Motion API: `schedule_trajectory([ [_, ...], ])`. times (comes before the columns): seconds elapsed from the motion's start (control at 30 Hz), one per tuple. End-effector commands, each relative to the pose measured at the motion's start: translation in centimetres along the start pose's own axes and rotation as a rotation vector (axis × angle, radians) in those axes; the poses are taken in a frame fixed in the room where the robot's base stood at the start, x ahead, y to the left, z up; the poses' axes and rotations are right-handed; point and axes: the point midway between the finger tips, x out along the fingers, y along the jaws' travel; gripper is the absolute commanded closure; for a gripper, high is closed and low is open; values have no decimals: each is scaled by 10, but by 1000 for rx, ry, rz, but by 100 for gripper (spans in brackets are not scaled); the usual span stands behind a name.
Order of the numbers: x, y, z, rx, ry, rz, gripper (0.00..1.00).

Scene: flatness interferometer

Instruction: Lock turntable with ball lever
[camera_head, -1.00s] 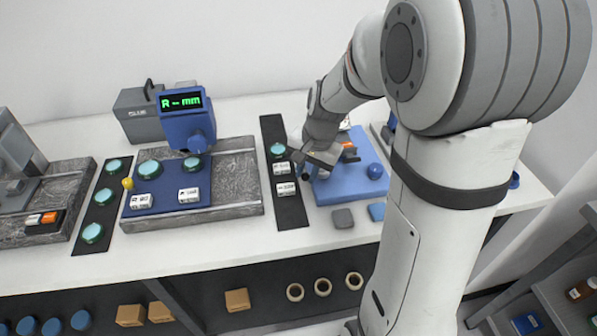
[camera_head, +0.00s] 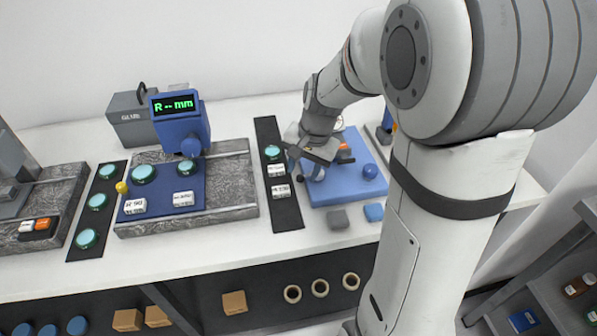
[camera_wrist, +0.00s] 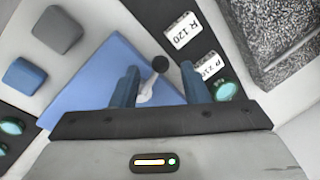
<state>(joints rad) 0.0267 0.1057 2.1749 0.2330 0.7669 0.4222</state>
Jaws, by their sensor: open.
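In the wrist view, a dark ball (camera_wrist: 160,63) on a pale lever arm (camera_wrist: 146,92) shows between the two blue-grey fingers of my gripper (camera_wrist: 160,78). The fingers are open, with a gap on each side of the ball. In the head view, my gripper (camera_head: 297,166) is low over the left edge of the blue base (camera_head: 345,193). The dark ball (camera_head: 300,178) shows just below it. A pale, rounded part (camera_head: 318,173) sits on the base behind the fingers. My gripper and wrist hide much of it, and I cannot make out the turntable clearly.
A dark strip (camera_head: 287,215) with labelled blocks and a teal disc lies left of the base. Grey (camera_head: 337,219) and blue (camera_head: 373,212) blocks lie in front. A granite plate (camera_head: 233,180) is farther left.

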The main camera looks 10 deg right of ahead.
Motion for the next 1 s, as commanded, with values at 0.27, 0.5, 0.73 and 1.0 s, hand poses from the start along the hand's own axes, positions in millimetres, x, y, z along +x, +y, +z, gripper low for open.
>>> schedule_trajectory([
  [0.27,-48,0,-1,1,4,-2,59],
  [0.5,-61,0,0,1,2,0,59],
  [0.73,-61,0,0,1,2,0,59],
  [1.0,-64,4,5,-23,9,2,59],
])
